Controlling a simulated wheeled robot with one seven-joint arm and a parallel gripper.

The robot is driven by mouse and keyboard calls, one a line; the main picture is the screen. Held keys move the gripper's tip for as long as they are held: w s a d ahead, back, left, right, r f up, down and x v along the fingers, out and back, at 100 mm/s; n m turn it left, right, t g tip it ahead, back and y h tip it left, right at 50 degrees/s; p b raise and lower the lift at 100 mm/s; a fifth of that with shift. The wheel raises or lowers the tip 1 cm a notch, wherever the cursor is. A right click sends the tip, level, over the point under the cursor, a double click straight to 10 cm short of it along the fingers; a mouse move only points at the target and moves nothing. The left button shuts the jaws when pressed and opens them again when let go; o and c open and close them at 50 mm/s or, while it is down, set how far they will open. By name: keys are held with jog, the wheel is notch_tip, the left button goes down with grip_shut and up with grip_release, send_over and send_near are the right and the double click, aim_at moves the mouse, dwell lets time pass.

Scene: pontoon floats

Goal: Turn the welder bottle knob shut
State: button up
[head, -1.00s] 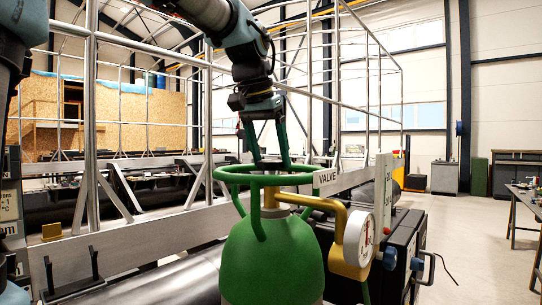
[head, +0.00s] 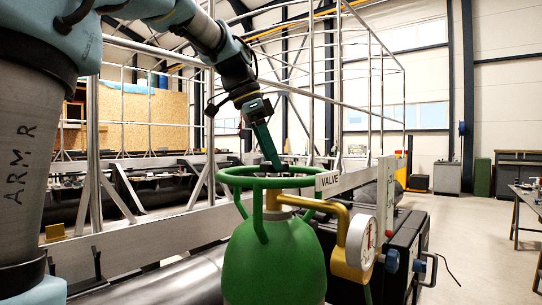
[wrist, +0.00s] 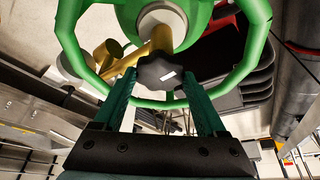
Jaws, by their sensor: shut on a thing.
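The green welder bottle (head: 275,262) stands upright with a green guard ring (head: 240,180) round its top. The black star-shaped knob (wrist: 158,72), with a white mark on it, shows in the wrist view on the brass valve stem inside the ring. My gripper (head: 277,168) comes down into the ring from above. In the wrist view the teal fingers of my gripper (wrist: 162,78) lie on either side of the knob, shut on it.
A brass pipe (head: 318,205) leads from the valve to a round gauge (head: 362,240) at the right. Dark boxes (head: 405,240) and metal frame posts stand close behind. Open floor lies at the right.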

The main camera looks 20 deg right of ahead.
jog(key=shift+m, duration=0.6)
jog(key=o, duration=1.3)
jog(key=shift+g, duration=0.3)
jog(key=b+v, duration=0.1)
jog(key=v, duration=0.9)
jog(key=shift+r, duration=0.4)
jog(key=shift+a, duration=0.1)
